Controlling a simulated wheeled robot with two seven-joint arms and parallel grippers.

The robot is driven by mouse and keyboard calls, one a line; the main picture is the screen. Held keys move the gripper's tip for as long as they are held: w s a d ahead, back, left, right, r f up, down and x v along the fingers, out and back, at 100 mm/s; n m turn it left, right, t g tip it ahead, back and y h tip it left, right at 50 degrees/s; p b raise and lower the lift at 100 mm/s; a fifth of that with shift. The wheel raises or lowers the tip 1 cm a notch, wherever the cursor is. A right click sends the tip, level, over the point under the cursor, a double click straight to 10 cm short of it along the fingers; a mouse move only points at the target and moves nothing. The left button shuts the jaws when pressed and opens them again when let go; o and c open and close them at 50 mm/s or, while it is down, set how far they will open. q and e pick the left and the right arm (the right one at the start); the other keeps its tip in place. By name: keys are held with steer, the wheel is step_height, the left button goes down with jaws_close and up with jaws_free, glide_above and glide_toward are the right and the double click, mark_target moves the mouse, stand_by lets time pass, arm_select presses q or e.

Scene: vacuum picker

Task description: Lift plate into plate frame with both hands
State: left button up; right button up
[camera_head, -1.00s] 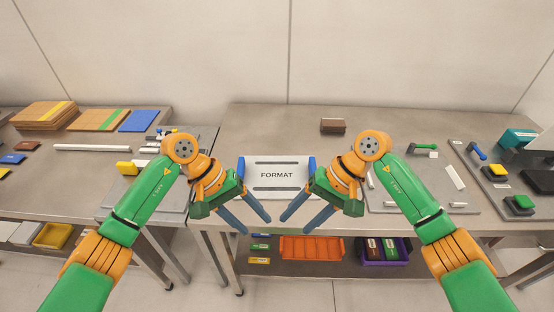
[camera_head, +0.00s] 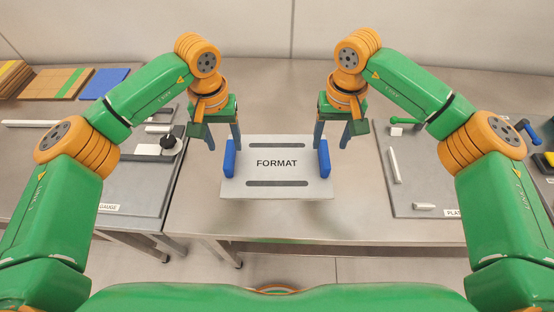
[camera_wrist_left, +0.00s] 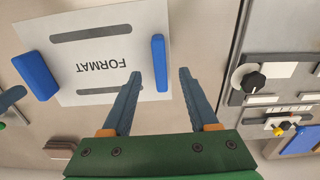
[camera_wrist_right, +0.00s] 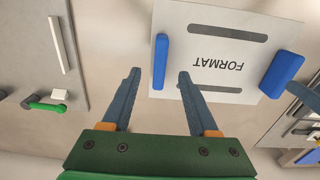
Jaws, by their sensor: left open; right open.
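The plate (camera_head: 276,174), white and marked FORMAT with two dark slots, lies flat on the middle table. A blue handle stands at each side: the left handle (camera_head: 229,157) and the right handle (camera_head: 324,157). My left gripper (camera_head: 222,145) is open and empty by the left handle. In the left wrist view that handle (camera_wrist_left: 159,62) shows ahead of and partly between the fingertips. My right gripper (camera_head: 333,143) is open by the right handle, which lines up likewise in the right wrist view (camera_wrist_right: 161,62). I cannot tell whether the fingers touch the handles.
A grey board (camera_head: 405,203) with a partly hidden label starting PLAT lies to the right, with white bars and a green-handled part. A gauge board (camera_head: 143,200) with a black knob lies left. The table behind the plate is mostly clear.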

mark_target(228, 152)
arm_select(q)
steer(key=f, duration=0.5)
steer(key=shift+w+f, duration=0.4)
arm_select(e)
steer(key=f, duration=0.4)
steer(key=w+f, duration=0.1)
steer(key=shift+f, duration=0.4)
arm_select(q)
steer(key=shift+s+f, duration=0.15)
steer(key=shift+f, duration=0.45)
arm_select(e)
steer(key=shift+s+f, duration=0.2)
steer(key=shift+f, duration=0.4)
steer(key=shift+w, duration=0.1)
arm_select(q)
steer(key=c, duration=0.9)
arm_select(e)
steer(key=c, duration=0.9)
arm_select(q)
jaws_close()
arm_select(e)
jaws_close()
